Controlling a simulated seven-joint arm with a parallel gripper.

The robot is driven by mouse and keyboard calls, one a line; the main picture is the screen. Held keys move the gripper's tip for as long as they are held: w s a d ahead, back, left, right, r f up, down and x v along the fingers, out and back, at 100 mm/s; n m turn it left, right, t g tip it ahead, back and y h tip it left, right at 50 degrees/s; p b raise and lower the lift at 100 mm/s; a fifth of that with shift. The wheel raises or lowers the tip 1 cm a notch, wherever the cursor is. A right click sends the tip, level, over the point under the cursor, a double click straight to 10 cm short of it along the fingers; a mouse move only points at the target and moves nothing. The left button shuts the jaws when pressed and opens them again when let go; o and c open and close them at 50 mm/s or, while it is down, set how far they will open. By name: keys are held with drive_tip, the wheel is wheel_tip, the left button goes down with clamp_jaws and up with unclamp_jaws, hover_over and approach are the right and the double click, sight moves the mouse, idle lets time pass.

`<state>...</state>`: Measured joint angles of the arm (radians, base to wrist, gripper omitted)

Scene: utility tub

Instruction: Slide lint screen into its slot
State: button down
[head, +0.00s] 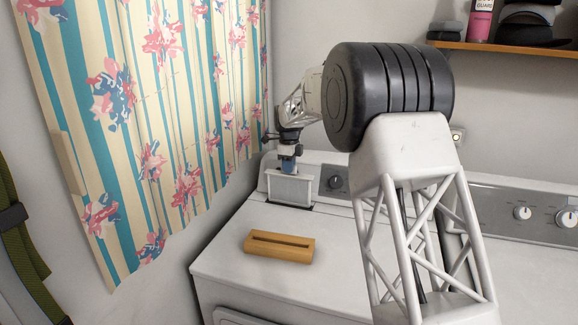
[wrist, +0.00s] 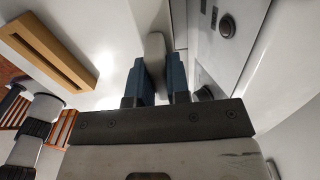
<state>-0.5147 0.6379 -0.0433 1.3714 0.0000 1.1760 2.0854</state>
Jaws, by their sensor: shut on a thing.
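The lint screen (head: 290,189) is a pale, flat panel. It is upright at the back left of the white machine top. My gripper (head: 288,165) points down at its upper edge and is shut on it. In the wrist view, the screen's pale narrow edge (wrist: 154,52) shows between the two blue fingers of my gripper (wrist: 155,78). I cannot tell whether its lower edge touches the machine top. The slot is a long dark groove in a tan wooden block (head: 280,254), nearer the front left and apart from the screen. The block also shows at upper left in the wrist view (wrist: 35,36).
The white machine top (head: 235,232) is clear around the block. A control panel with knobs (head: 522,213) runs along its back, close to my gripper. A striped floral curtain (head: 170,120) hangs at left. A shelf (head: 505,48) with several items is at upper right.

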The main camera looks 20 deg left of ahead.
hover_over(289, 204)
drive_tip(key=shift+w+a+f, duration=0.1)
drive_tip(key=shift+w+f, duration=0.05)
drive_tip(key=shift+f, duration=2.65)
drive_tip(key=shift+w+f, duration=0.15)
drive_tip(key=shift+f, duration=2.6)
idle(2.4)
